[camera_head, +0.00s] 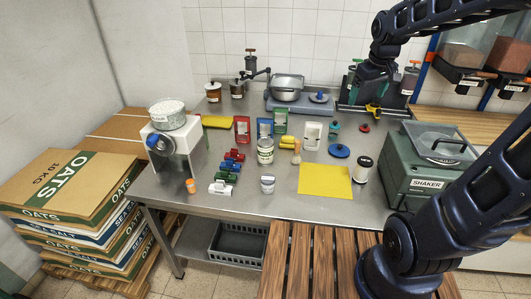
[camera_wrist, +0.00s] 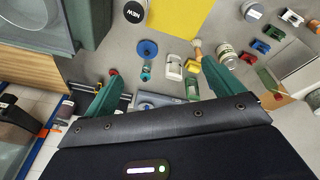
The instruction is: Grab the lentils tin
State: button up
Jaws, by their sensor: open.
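No label reading lentils is legible, so I cannot tell which container is the lentils tin. A round pale tin or jar with a label (camera_head: 265,151) stands upright mid-table; it also shows in the wrist view (camera_wrist: 227,54). A smaller pale tin (camera_head: 267,185) stands nearer the front edge and shows in the wrist view (camera_wrist: 252,11). A white canister with a black lid (camera_head: 363,169) stands right of the yellow mat. My gripper (camera_head: 368,92) is open and empty above the table's back right. Its green fingers (camera_wrist: 160,68) spread apart in the wrist view, touching none of these.
A yellow mat (camera_head: 325,180) lies at the front. Stacked oats boxes (camera_head: 70,185) stand left of the table.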

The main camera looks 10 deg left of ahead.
jog(key=w+a+f+n, duration=0.3)
jog(key=w+a+f, duration=0.1)
jog(key=w+a, duration=0.35)
jog(key=n+g, duration=0.3)
jog(key=n, duration=0.5)
send_near(265, 141)
jog(key=shift+d+f, duration=0.3)
jog(key=shift+f, duration=0.1)
jog(key=shift+a+f, duration=0.4)
jog(key=shift+f, duration=0.1)
notch_tip(265, 141, down, 10)
jog(key=shift+s+d+f, duration=0.1)
jog(key=shift+f, duration=0.15)
jog(key=c, duration=1.2)
jog(key=shift+c, duration=0.9)
jog(key=shift+r, duration=0.15)
